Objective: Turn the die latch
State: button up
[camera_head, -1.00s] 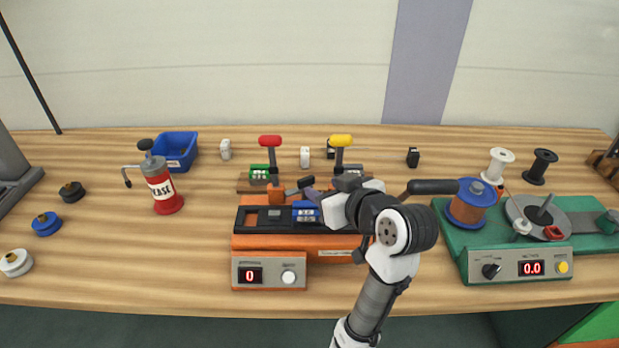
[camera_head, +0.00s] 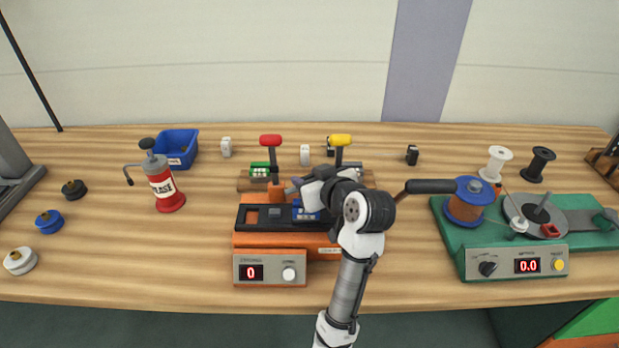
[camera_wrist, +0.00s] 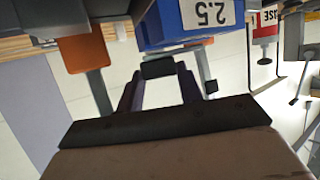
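A blue die block (camera_head: 306,214) with a white label sits in the black channel of the orange machine (camera_head: 270,241). In the wrist view the blue block (camera_wrist: 184,18) reads 2.5 upside down. A small dark block (camera_wrist: 158,68), possibly the latch handle, shows just below it there. My gripper (camera_wrist: 160,88) has its two purple-grey fingers apart, one on each side of this dark block; I cannot tell whether they touch it. In the head view my gripper (camera_head: 297,184) is just behind the blue block, and my wrist hides the machine's right part.
A red-knobbed lever (camera_head: 270,141) and a yellow-knobbed lever (camera_head: 340,141) stand close behind my gripper. A black-handled crank (camera_head: 430,186) is to the right, near a green spool unit (camera_head: 450,226). A grease pump (camera_head: 164,188) stands left.

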jog(key=shift+c, duration=0.6)
jog(key=shift+s+a+r+m+t+h+p, duration=0.15)
jog(key=shift+m+t+h+p, duration=0.15)
jog(key=shift+m+h, duration=0.35)
jog(key=shift+w+a+f+m+t+h+p, duration=0.15)
jog(key=shift+m+t+h, duration=0.15)
jog(key=shift+m+h, duration=0.35)
jog(key=shift+s+a+m+t+h+p, duration=0.1)
jog(key=shift+m+t+h+p, duration=0.35)
jog(key=shift+m+h, duration=1.2)
jog(key=shift+h, duration=0.35)
jog(key=o, duration=0.7)
